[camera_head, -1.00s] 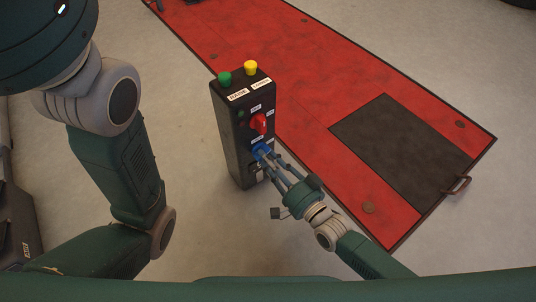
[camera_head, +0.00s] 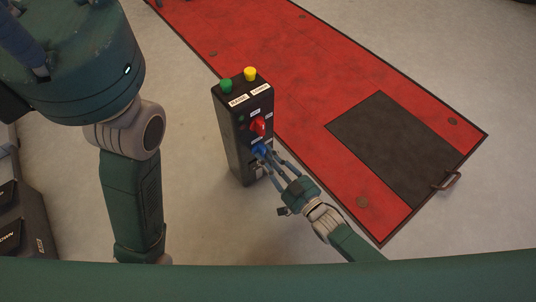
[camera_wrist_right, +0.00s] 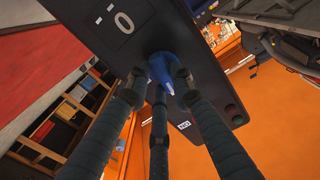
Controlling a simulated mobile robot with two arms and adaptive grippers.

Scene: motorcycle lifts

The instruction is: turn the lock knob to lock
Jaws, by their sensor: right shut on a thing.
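A black control pedestal (camera_head: 232,130) stands upright on the floor. On its front face is a blue knob (camera_head: 258,150), below a red knob (camera_head: 258,125). I take the blue one as the lock knob. My right gripper (camera_head: 266,154) reaches it from the lower right and is shut on it. In the right wrist view the fingers of my right gripper (camera_wrist_right: 157,88) close around the blue knob (camera_wrist_right: 160,68), whose pointed tip shows between them. The fingers cover part of the knob, and its label is too small to read. My left gripper is not in view; only arm links show at left.
A green button (camera_head: 225,86) and a yellow button (camera_head: 250,73) sit on top of the pedestal. A red lift platform (camera_head: 320,75) with a dark plate (camera_head: 390,150) lies behind and right of it. Dark cases (camera_head: 30,215) stand at the left edge. Floor around the pedestal's front is clear.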

